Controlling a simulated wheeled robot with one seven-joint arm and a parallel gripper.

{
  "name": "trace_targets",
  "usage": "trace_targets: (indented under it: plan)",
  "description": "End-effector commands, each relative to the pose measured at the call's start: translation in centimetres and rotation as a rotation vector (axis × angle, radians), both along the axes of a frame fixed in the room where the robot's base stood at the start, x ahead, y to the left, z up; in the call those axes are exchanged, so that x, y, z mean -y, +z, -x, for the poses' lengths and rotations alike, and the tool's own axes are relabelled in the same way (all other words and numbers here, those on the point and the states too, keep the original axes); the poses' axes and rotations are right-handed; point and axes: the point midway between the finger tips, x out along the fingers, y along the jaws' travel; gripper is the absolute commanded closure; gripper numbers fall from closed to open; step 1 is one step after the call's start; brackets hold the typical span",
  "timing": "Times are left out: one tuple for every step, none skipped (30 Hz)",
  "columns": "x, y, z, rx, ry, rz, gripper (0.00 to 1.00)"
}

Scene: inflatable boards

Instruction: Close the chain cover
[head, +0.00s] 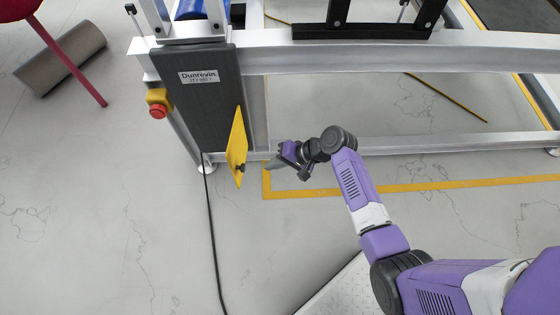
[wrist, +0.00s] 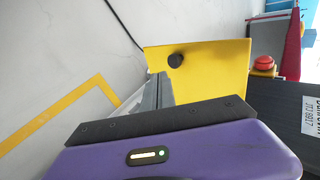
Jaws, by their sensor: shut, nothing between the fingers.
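The yellow chain cover (head: 236,148) is a hinged flap on the dark grey machine panel (head: 197,105). It stands swung out from the panel, open, with a black knob (head: 240,168) near its lower end. In the wrist view the yellow cover (wrist: 215,65) fills the upper middle, with its black knob (wrist: 175,61) at the left part. My gripper (head: 270,164) is shut and empty, just right of the cover's lower end. In the wrist view my gripper's fingers (wrist: 158,85) point toward the cover, below the knob. Whether the fingertips touch the cover cannot be told.
A red emergency button (head: 158,111) on a yellow box sits left of the panel. A metal frame (head: 370,55) runs right of the panel. A black cable (head: 212,235) hangs to the floor. A yellow floor line (head: 420,187) passes behind my arm.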

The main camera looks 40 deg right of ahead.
Motion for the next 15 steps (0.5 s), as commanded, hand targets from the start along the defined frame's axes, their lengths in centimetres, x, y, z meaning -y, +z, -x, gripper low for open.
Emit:
trace_targets:
  plan:
    - [-0.6, -0.9, -0.6, 0.000, 0.002, 0.000, 1.00]
    - [-0.9, -1.4, -0.9, 0.000, 0.002, -0.001, 1.00]
    - [-1.3, -1.9, -1.3, 0.000, 0.002, 0.000, 1.00]
    - [-1.5, -2.3, -1.6, 0.000, 0.002, 0.000, 1.00]
    - [-1.8, -2.6, -1.8, 0.000, 0.002, 0.000, 1.00]
    - [-2.3, -2.2, -2.4, 0.003, 0.004, 0.000, 1.00]
    - [-2.6, -2.2, -2.8, 0.003, 0.002, 0.000, 1.00]
    - [-2.9, -2.3, -3.0, 0.002, 0.003, 0.000, 1.00]
    - [-3.2, -2.3, -3.4, 0.001, 0.004, 0.002, 1.00]
    - [-3.4, -2.3, -3.6, 0.001, 0.002, 0.002, 1.00]
    - [-3.5, -2.3, -3.8, 0.002, 0.001, 0.002, 1.00]
    - [-3.7, -2.3, -4.1, 0.001, 0.001, 0.002, 1.00]
    - [-3.9, -2.3, -4.2, 0.001, -0.001, 0.002, 1.00]
    - [-4.0, -2.3, -4.3, 0.001, 0.000, 0.001, 1.00]
    - [-4.1, -2.3, -4.4, 0.001, 0.000, 0.001, 1.00]
